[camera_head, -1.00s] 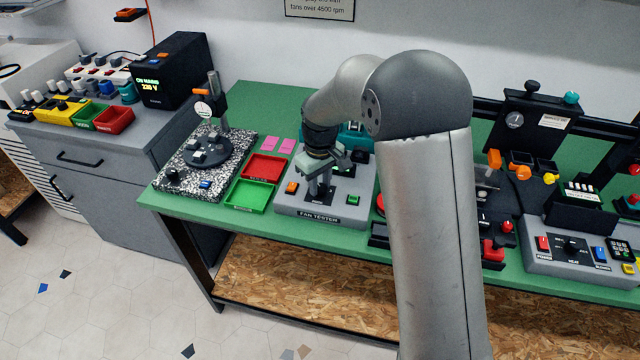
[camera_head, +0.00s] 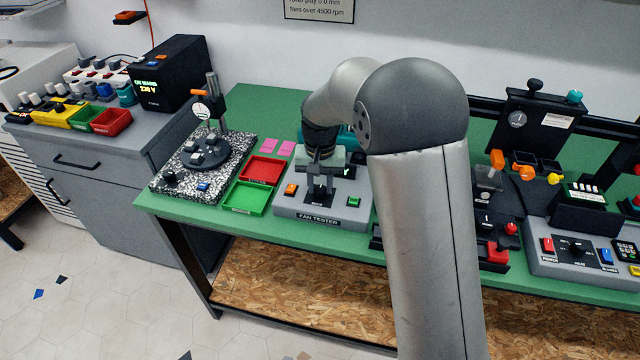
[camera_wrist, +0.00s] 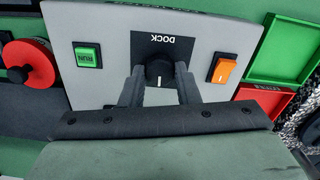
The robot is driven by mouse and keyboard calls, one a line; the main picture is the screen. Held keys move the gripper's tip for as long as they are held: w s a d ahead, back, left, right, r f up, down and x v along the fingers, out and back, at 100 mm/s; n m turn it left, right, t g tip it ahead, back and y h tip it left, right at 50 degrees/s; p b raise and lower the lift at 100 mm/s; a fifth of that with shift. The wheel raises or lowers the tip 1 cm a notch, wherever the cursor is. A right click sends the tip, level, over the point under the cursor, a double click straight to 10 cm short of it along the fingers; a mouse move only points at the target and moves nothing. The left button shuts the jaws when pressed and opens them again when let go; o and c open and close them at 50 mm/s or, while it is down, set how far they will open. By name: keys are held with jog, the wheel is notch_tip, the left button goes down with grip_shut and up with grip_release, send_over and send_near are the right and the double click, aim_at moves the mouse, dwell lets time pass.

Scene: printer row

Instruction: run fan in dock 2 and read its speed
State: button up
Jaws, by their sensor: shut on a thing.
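The fan tester (camera_head: 322,212) is a grey box on the green bench, labelled FAN TESTER on its front. In the wrist view its panel (camera_wrist: 110,22) carries a black round knob (camera_wrist: 159,72) under the label DOCK, with a white pointer line. My gripper (camera_wrist: 160,88) is shut on this knob, one finger on each side. It also shows at the tester in the head view (camera_head: 318,185). A green RUN button (camera_wrist: 88,57) and an orange switch (camera_wrist: 222,68) flank the knob. The fan docks and any speed reading are mostly hidden behind my gripper and wrist.
Red (camera_head: 264,170) and green (camera_head: 245,197) trays lie left of the tester. A speckled plate with a dial gauge (camera_head: 201,111) stands beyond them. A red round knob (camera_wrist: 30,62) is close to the tester's RUN side.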

aim_at(320, 188)
jog(key=shift+r+m, duration=0.1)
jog(key=shift+m, duration=0.2)
jog(key=shift+w, duration=0.1)
jog(key=o, duration=1)
notch_tip(320, 188, up, 17)
jog(key=shift+r+b, duration=0.2)
jog(key=shift+b, duration=0.15)
